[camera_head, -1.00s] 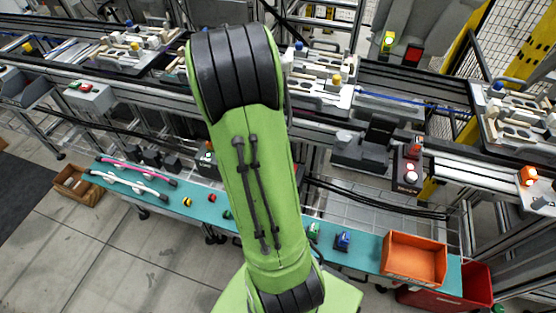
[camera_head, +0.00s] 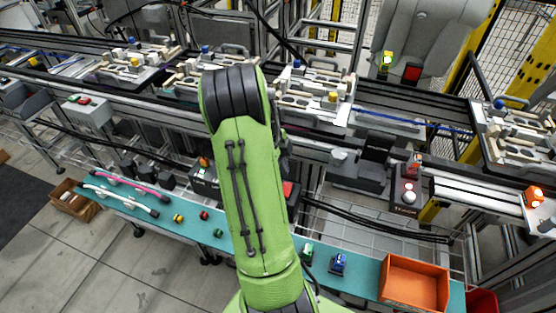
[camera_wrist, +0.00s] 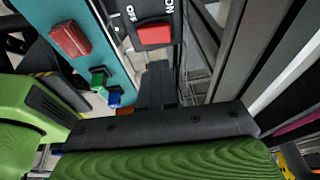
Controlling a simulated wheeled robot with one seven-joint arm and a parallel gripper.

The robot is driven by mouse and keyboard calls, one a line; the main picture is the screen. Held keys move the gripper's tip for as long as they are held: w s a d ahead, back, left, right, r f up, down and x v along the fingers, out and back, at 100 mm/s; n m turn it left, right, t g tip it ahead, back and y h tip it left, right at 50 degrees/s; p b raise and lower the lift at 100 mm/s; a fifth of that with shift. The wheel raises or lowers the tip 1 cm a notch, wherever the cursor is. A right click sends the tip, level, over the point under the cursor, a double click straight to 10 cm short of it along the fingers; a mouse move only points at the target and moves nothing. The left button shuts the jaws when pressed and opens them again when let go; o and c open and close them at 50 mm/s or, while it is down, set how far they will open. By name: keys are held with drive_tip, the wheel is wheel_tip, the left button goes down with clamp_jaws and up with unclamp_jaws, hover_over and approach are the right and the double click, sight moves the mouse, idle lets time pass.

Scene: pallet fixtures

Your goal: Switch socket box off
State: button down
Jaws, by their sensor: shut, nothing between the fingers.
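A black box with a red switch (camera_wrist: 153,34) and white ON and OFF lettering beside it shows at the top of the wrist view. I take it for the socket box; only part of it is in view. In the head view a red part (camera_head: 290,190) on a dark box shows just right of my green arm, which hides the rest. My gripper (camera_wrist: 157,85) is shut and empty. Its dark fingers point towards the red switch and sit just below it in the wrist view. I cannot tell if they touch it. The arm hides the gripper in the head view.
A teal shelf (camera_head: 160,222) runs below, with small coloured buttons, a blue part (camera_head: 339,264) and an orange bin (camera_head: 414,283). A red block (camera_wrist: 70,38) lies on teal at the wrist view's left. Another control box (camera_head: 408,190) stands right. Rails and fixtures fill the back.

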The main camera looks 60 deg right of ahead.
sight(288, 186)
drive_tip(key=x, duration=0.3)
drive_tip(key=w+b+x, duration=0.1)
drive_tip(key=x, duration=0.2)
drive_tip(key=shift+w+d+f, duration=0.1)
drive_tip(key=shift+d+f, duration=0.05)
drive_tip(key=shift+f, duration=0.1)
